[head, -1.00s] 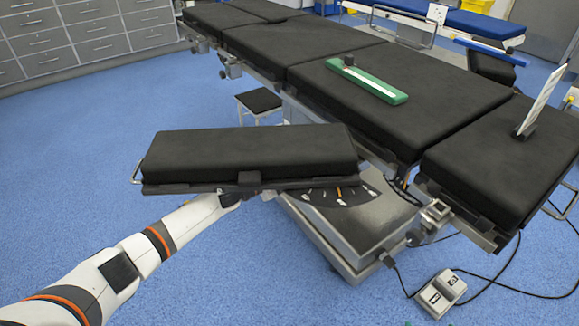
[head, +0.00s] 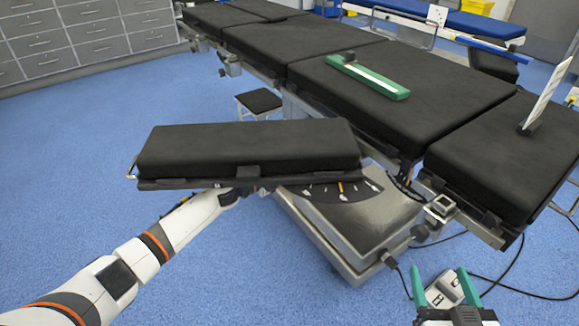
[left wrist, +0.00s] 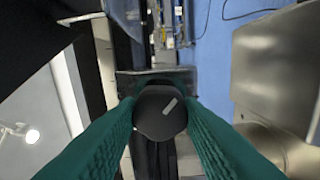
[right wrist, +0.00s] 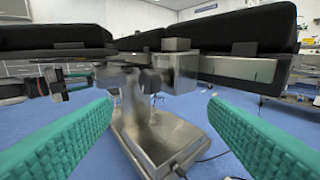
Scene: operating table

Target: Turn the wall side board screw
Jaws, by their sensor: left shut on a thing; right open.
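The side board (head: 250,150), a black padded arm board, extends left from the operating table. My left gripper is beneath it, hidden by the board in the head view. In the left wrist view, my left gripper (left wrist: 160,105) is shut on a dark round knob (left wrist: 158,120) with a light grey mark, one finger on each side. My right gripper (head: 440,272) is open and empty at the lower right of the head view. In the right wrist view, a dark knob (right wrist: 150,80) and a metal clamp block (right wrist: 178,68) show beyond its open fingers.
The black-padded operating table (head: 400,90) crosses the back, with a green bar-shaped tool (head: 372,80) on it. A marked dial (head: 325,191) shows under the board. The table base (head: 345,230) and a foot pedal (head: 445,288) with cables occupy the floor at right. Left floor is clear.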

